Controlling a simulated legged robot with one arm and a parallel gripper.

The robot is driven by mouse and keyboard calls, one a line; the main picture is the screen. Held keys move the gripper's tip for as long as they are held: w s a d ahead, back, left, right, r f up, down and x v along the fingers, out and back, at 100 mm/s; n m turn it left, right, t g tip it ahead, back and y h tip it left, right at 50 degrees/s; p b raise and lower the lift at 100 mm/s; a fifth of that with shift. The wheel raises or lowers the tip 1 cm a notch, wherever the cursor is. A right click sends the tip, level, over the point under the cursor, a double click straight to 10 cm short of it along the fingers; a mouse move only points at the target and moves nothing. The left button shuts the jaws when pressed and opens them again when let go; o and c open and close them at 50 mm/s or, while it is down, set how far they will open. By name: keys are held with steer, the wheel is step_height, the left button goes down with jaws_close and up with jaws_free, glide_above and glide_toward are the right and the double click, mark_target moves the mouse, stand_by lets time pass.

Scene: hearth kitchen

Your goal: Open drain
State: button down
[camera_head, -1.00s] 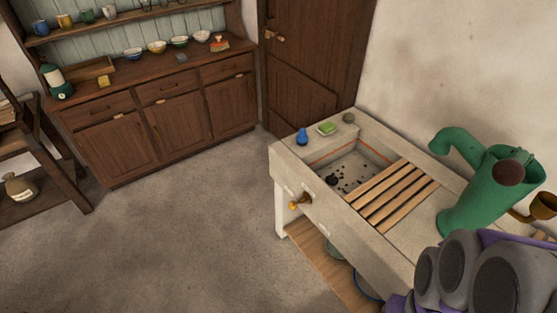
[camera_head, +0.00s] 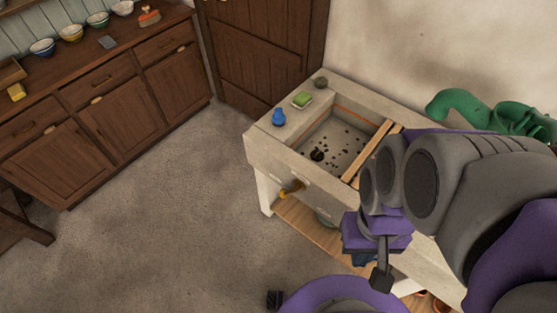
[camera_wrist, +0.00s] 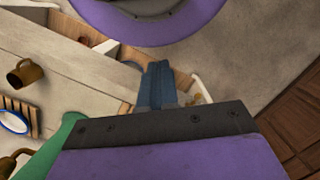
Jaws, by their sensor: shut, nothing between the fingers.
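The pale stone sink (camera_head: 285,157) stands against the wall, its basin floor scattered with dark specks. A dark round piece (camera_head: 317,154) sits in the basin; I cannot tell whether it is a plug or the drain hole. A brass tap-like fitting (camera_head: 291,188) sticks out of the sink's front face, low down. My gripper (camera_head: 362,258) hangs in front of the sink, to the right of the brass fitting and apart from it. In the wrist view, its blue fingers (camera_wrist: 157,82) are together with nothing between them. The basin's right part is hidden by my arm.
Wooden slats (camera_head: 372,155) lie across the basin. A blue bottle (camera_head: 278,117), a green soap or sponge (camera_head: 301,99) and a dark stone (camera_head: 320,83) are on the back-left ledge. The green pump (camera_head: 480,112) stands right. Floor to the left is clear before the dresser (camera_head: 110,105).

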steer(key=w+d+f+n+t+h+p, duration=0.1)
steer(key=w+d+f+h+p, duration=0.1)
steer(key=w, duration=1.3)
steer(key=w+d+f+n+h+p, duration=0.1)
steer(key=w+d+f+h, duration=0.15)
steer(key=w, duration=1.25)
steer(key=w+a+f+n+t+p, duration=0.1)
steer(key=w+a+f+n, duration=0.1)
steer(key=w+a+f, duration=0.45)
steer(key=w+a+f+n+t+p, duration=0.1)
steer(key=w+a+f+n, duration=0.25)
steer(key=f, duration=0.65)
steer(key=s+a+f+n+y+p, duration=0.1)
steer(key=a+f, duration=0.6)
steer(key=a, duration=0.2)
steer(key=s+a+f+n+y+p, duration=0.1)
steer(key=a+f+n+y, duration=0.1)
steer(key=a+f, duration=0.55)
steer(key=d+f+b, duration=0.4)
steer(key=f+b, duration=0.1)
steer(key=f, duration=0.5)
steer(key=shift+d+f, duration=0.15)
steer(key=shift+f, duration=0.05)
